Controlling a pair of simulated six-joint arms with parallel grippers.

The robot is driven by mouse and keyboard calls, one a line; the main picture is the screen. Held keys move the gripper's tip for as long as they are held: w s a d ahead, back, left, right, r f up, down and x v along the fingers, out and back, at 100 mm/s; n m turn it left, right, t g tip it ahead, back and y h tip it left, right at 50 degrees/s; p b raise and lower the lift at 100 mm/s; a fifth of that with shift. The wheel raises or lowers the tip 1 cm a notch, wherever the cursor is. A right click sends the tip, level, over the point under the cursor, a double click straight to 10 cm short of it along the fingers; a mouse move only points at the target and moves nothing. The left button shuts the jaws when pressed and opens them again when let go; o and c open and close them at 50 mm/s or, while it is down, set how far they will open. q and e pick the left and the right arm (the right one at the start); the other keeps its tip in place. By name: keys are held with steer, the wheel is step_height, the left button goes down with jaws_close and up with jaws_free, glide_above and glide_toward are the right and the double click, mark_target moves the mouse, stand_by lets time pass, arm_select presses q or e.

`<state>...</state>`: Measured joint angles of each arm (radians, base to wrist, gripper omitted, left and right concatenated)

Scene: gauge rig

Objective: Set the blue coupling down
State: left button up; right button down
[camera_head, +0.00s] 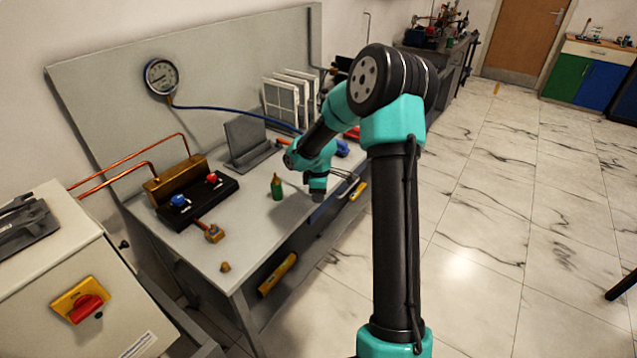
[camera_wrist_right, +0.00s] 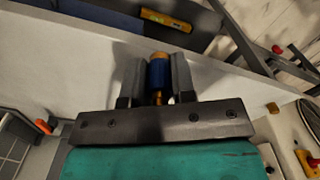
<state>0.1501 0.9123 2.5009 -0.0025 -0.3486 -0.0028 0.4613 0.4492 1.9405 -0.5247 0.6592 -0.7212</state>
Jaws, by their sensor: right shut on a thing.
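The blue coupling (camera_wrist_right: 158,73), with brass-coloured ends, sits between the two dark fingers of my right gripper (camera_wrist_right: 156,78) in the right wrist view. The fingers are shut on its sides. In the head view my right gripper (camera_head: 318,194) points down over the front part of the grey bench (camera_head: 240,232), to the right of a small green bottle (camera_head: 277,187). The coupling cannot be made out clearly there. I cannot tell whether its lower end touches the bench. My left gripper is in neither view.
A dark manifold block with blue and red knobs (camera_head: 197,200) stands at the bench's left. A brass fitting (camera_head: 225,267) lies near the front edge. A pressure gauge (camera_head: 161,76) hangs on the back panel. White framed filters (camera_head: 284,100) stand behind. The bench front-left of my gripper is mostly clear.

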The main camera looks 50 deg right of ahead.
steer(key=w+d, duration=0.3)
steer(key=d, duration=0.1)
steer(key=w+d+f, duration=0.1)
steer(key=w+d, duration=0.6)
steer(key=d, duration=0.1)
steer(key=shift+w+f, duration=0.25)
steer(key=shift+w, duration=0.05)
steer(key=shift+f, duration=1.75)
steer(key=shift+f, duration=0.1)
steer(key=c, duration=0.9)
jaws_free()
steer(key=shift+c, duration=0.2)
step_height(320, 180, up, 12)
